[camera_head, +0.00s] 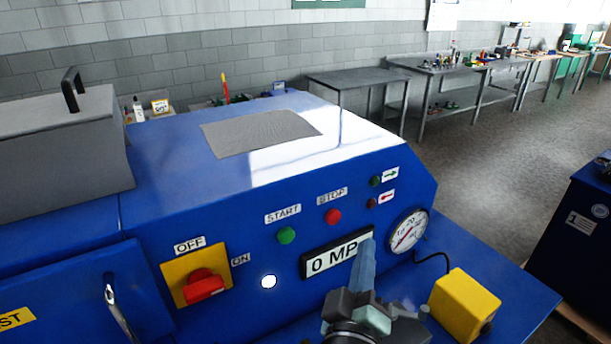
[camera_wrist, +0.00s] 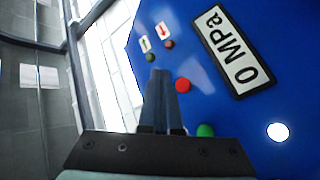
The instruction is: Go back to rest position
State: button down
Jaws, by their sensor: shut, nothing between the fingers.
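My gripper (camera_head: 366,262) is in front of the blue machine's control panel, its fingers overlapping the right end of the 0 MPa display (camera_head: 325,256). In the wrist view my gripper (camera_wrist: 162,75) shows its two fingers together and empty, beside the red STOP button (camera_wrist: 183,85). The machine (camera_head: 140,225) carries a green START button (camera_head: 287,235), a red STOP button (camera_head: 332,216), a lit white lamp (camera_head: 268,281) and a red rotary switch (camera_head: 204,286) on a yellow plate. I cannot tell whether the fingertips touch the panel.
A round gauge (camera_head: 407,231) is right of the display. A yellow box (camera_head: 463,304) stands on the machine's ledge, with a black cable near it. Another blue cabinet (camera_head: 570,240) is at the right. Metal benches (camera_head: 365,78) line the wall; the floor between is clear.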

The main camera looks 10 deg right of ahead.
jog(key=s+a+r+m+t+y+b, duration=0.1)
jog(key=a+r+m+t, duration=0.2)
jog(key=r, duration=0.8)
jog(key=a+r+m+t+y+b, duration=0.1)
jog(key=a+r+t+y, duration=0.15)
jog(key=a+r, duration=0.55)
jog(key=s+a+r+t+y, duration=0.2)
jog(key=s+r, duration=0.2)
jog(key=r, duration=0.4)
jog(key=s+a+r+t+y, duration=0.2)
jog(key=s+r, duration=0.3)
jog(key=r, duration=0.3)
jog(key=shift+a+m+t+y+b, duration=0.3)
jog(key=shift+a+t+y+b, duration=0.1)
jog(key=shift+t, duration=0.15)
jog(key=shift+f, duration=0.1)
